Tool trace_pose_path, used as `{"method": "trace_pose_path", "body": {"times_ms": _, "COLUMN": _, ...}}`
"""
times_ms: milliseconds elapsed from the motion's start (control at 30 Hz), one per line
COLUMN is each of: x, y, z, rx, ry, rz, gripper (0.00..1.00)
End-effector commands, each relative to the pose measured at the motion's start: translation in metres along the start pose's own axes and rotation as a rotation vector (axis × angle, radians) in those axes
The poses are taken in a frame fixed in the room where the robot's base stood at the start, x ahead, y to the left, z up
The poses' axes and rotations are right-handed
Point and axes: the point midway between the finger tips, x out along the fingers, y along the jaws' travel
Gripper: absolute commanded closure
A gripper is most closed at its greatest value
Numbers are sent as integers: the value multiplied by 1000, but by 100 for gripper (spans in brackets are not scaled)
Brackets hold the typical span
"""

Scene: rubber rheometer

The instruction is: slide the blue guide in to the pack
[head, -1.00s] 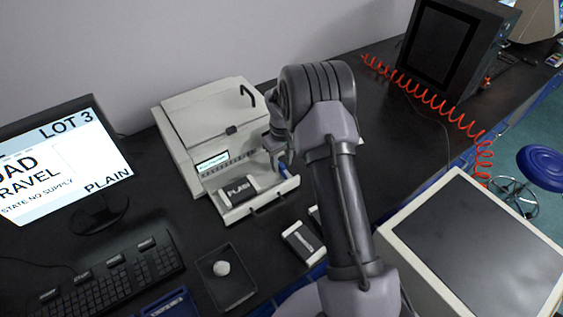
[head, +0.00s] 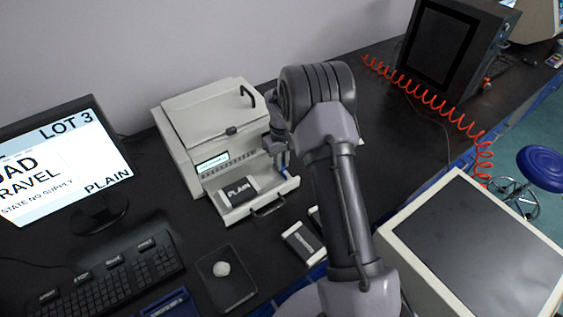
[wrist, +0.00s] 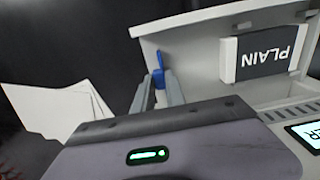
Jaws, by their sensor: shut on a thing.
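The PLAIN pack (head: 239,190) is a dark block with a pale end, lying in the open pale drawer (head: 262,204) of the white instrument. It also shows in the wrist view (wrist: 262,54). The blue guide (wrist: 158,72) is a small upright blue piece at the drawer's other end, with a clear gap of bare drawer floor between it and the pack. My gripper (wrist: 160,90) is shut on the blue guide, its two grey fingers on either side of it. In the head view my gripper (head: 282,158) is over the drawer's right end and mostly hides the guide.
A second pack (head: 303,242) lies on the black bench in front of the drawer. A dark tray (head: 243,293) with a round white piece is at front left, beside the keyboard (head: 110,275). White sheets (wrist: 55,108) show left of the drawer in the wrist view.

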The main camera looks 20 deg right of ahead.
Motion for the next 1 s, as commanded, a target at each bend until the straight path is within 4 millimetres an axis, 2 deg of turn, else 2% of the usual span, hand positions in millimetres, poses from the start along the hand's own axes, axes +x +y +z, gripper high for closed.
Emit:
{"method": "trace_pose_path", "body": {"times_ms": 667, "x": 0, "y": -2, "z": 0, "rx": -1, "ry": 1, "rz": 0, "gripper": 100}}
{"method": "trace_pose_path", "body": {"times_ms": 767, "x": -1, "y": -15, "z": -1, "rx": -2, "ry": 1, "rz": 0, "gripper": 100}}
{"method": "trace_pose_path", "body": {"times_ms": 1000, "x": -1, "y": -63, "z": -1, "rx": -2, "ry": 1, "rz": 0, "gripper": 100}}
